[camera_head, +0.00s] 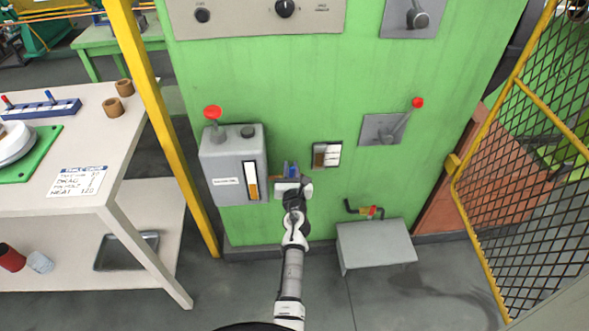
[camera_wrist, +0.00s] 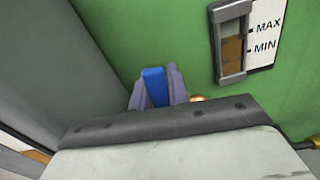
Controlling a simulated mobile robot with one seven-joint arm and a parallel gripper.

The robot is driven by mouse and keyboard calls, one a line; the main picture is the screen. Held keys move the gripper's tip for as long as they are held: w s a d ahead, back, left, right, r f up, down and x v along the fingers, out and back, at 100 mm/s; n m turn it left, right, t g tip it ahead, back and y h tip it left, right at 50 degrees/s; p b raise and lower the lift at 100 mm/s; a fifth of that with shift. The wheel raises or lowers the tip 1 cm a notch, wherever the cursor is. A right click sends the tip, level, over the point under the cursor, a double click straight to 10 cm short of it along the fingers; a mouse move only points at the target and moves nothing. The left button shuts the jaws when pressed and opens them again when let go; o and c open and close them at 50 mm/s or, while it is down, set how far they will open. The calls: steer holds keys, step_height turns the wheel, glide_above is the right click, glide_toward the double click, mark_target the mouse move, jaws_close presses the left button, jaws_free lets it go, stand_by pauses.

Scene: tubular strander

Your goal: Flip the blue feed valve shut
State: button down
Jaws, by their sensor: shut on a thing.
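The blue valve lever (camera_wrist: 155,86) sits between the two fingers of my gripper (camera_wrist: 158,92) in the wrist view, and the fingers are closed on it. The lever points up from the gripper in that view. In the head view my gripper (camera_head: 291,172) is at the green panel, just right of the grey box, with a small bit of blue at its fingertips. A brassy bit of pipe or valve body (camera_wrist: 197,98) shows just right of the fingers in the wrist view. The rest of the valve is hidden behind my gripper.
A grey box (camera_head: 226,160) with a red knob stands close left of my gripper. A MAX/MIN sight glass (camera_wrist: 232,45) is up and right, also in the head view (camera_head: 327,155). A red-handled valve (camera_head: 372,211) above a grey step box (camera_head: 375,245) is to the right.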

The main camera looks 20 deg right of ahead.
steer(key=shift+w+a+r+n, duration=0.15)
steer(key=shift+a+n, duration=0.2)
steer(key=shift+n, duration=0.35)
steer(key=c, duration=1.3)
jaws_free()
steer(key=shift+c, duration=0.2)
steer(key=v, duration=1.3)
steer(key=shift+s, duration=0.4)
steer(key=shift+a, duration=0.1)
